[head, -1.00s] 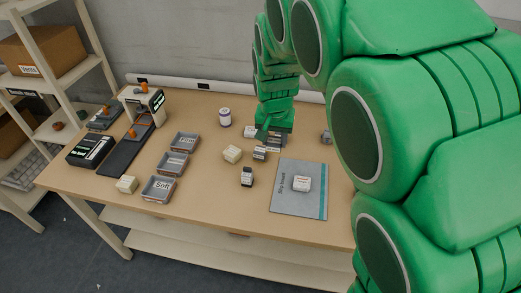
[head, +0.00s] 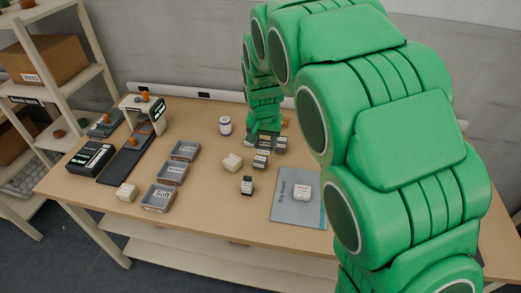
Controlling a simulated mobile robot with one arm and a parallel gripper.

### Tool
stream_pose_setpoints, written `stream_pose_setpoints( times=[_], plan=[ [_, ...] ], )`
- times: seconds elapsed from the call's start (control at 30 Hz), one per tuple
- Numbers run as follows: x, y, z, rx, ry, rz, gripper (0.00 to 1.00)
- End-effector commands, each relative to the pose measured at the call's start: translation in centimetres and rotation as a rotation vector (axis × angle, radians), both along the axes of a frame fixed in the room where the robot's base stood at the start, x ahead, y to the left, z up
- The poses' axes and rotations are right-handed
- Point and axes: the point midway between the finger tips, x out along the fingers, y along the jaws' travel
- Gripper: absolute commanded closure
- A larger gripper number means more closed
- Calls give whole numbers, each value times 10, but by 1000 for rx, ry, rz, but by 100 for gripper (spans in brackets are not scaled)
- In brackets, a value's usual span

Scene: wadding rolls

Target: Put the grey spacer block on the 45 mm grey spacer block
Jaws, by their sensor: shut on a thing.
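My gripper (head: 256,135) is at the back middle of the table, pointing down among small grey blocks, shut on a grey spacer block that the fingers mostly hide. A grey block with a white label (head: 281,145) is just right of the gripper. Another grey labelled block (head: 260,162) lies in front of it. A dark block with a white label (head: 247,186) stands further forward. The labels are too small to read, so I cannot tell which is the 45 mm block. I cannot tell whether the held block touches anything.
A cream block (head: 232,162) lies left of the grey blocks and a white jar (head: 225,126) stands behind it. A grey mat (head: 287,212) bears a white block (head: 302,192). Three labelled trays (head: 158,197) and a dark device (head: 91,158) are at left. My arm hides the right side.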

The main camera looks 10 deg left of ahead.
Motion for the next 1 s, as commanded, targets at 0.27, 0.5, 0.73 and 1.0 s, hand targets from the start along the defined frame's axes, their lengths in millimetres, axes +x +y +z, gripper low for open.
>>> stream_pose_setpoints(
  times=[0.27,0.5,0.73,1.0],
  plan=[
    [25,11,-25,1,-1,0,85],
    [42,18,-48,0,0,0,85],
    [50,22,-57,1,-1,0,85],
    [55,24,-75,-1,2,0,85]
  ],
)
